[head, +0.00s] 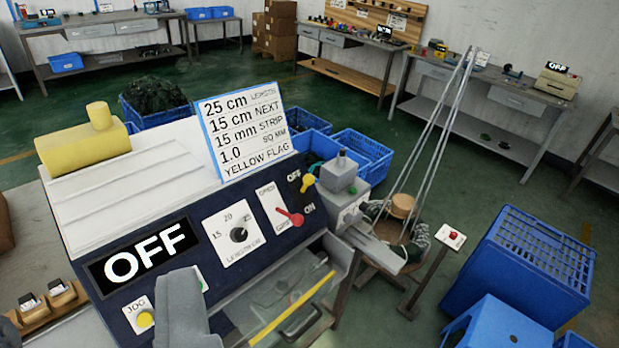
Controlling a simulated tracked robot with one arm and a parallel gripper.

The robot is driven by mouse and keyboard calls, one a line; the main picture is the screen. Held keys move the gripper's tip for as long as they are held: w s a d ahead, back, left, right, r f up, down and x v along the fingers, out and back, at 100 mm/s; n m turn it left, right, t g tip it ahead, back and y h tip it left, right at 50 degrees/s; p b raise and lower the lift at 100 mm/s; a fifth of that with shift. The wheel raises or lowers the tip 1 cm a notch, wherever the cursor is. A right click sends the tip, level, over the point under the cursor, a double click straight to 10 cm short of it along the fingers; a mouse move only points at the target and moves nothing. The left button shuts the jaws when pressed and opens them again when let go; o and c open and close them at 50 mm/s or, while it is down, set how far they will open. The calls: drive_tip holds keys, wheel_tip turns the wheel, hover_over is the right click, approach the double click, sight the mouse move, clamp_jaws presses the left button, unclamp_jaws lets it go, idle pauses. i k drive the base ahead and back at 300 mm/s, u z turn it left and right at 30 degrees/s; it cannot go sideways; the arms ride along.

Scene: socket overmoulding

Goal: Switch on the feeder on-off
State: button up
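The feeder is a bench machine with a dark blue sloping front panel (262,268). Its on-off switch (307,183) is a small yellow lever at the panel's upper right, between an OFF label above and an ON label below. The lever looks tilted up, towards the OFF end. A large black display (145,257) on the panel reads OFF. A grey part of my gripper (184,312) rises at the bottom edge, in front of the panel's lower left, well away from the lever. Only one blunt piece of it shows, so its opening is hidden.
Beside the switch are a red lever (291,217) and a length dial (238,234); a yellow JOG button (145,319) is lower left. A settings card (247,132) stands above the panel. Blue crates (525,262) stand at right. Green floor lies open behind.

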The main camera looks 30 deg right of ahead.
sight(308, 179)
drive_tip(key=k, duration=0.6)
drive_tip(key=z, duration=0.55)
drive_tip(key=i, duration=1.45)
drive_tip(key=u, duration=0.65)
